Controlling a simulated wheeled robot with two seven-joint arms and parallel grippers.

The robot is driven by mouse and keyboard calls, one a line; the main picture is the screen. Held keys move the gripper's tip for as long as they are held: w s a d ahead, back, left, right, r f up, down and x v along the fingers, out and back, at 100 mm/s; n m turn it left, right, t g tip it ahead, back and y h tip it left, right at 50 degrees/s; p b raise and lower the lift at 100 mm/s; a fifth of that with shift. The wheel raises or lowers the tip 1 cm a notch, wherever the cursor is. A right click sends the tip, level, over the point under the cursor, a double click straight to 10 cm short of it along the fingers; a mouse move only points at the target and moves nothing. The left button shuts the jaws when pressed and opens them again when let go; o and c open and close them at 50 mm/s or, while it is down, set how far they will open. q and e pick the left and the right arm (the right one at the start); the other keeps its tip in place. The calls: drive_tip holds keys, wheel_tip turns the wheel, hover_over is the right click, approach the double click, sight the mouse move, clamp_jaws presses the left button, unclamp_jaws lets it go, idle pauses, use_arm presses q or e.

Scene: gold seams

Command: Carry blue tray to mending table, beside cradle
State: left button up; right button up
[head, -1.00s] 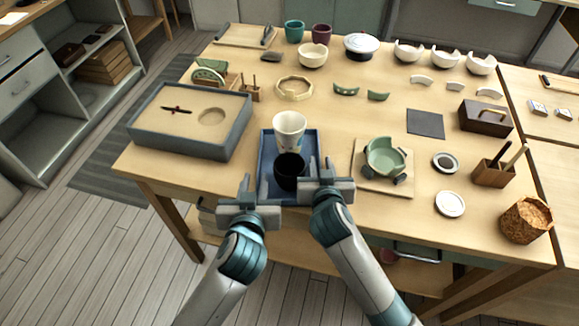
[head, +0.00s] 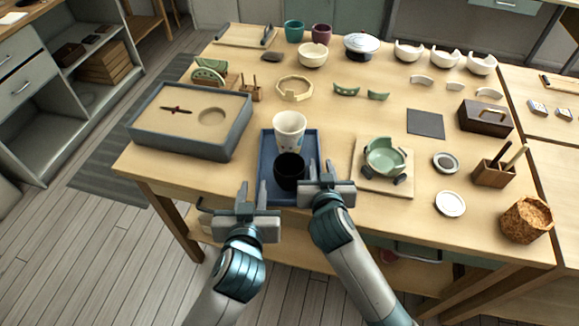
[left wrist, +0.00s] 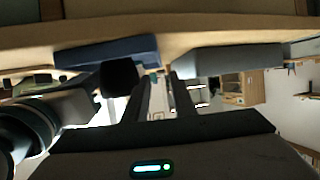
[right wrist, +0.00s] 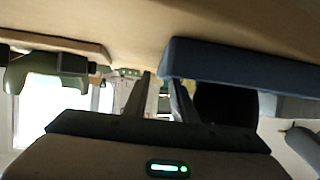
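The blue tray (head: 267,165) lies flat on the wooden mending table (head: 400,225), near its front edge. A white patterned cup (head: 289,129) and a black cup (head: 288,171) stand in it. To its right is the cradle (head: 372,183), a light board with clamps holding a green broken bowl (head: 385,156). My left gripper (head: 252,195) is open and empty, just off the tray's front left corner. My right gripper (head: 322,170) is open at the tray's right side, its fingers appearing either side of that wall. The tray also shows in the right wrist view (right wrist: 240,65).
A grey-sided box (head: 185,147) stands left of the tray. A white disc (head: 450,204), a round dish (head: 445,163), a tool holder (head: 494,172) and a cork-like pot (head: 526,220) are to the right. A narrow bare strip separates tray and cradle.

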drive_tip(key=v, duration=1)
drive_tip(key=shift+s+r, duration=0.15)
drive_tip(key=shift+s, duration=0.1)
use_arm(q)
drive_tip(key=shift+s, duration=0.1)
use_arm(e)
drive_tip(key=shift+s, duration=0.1)
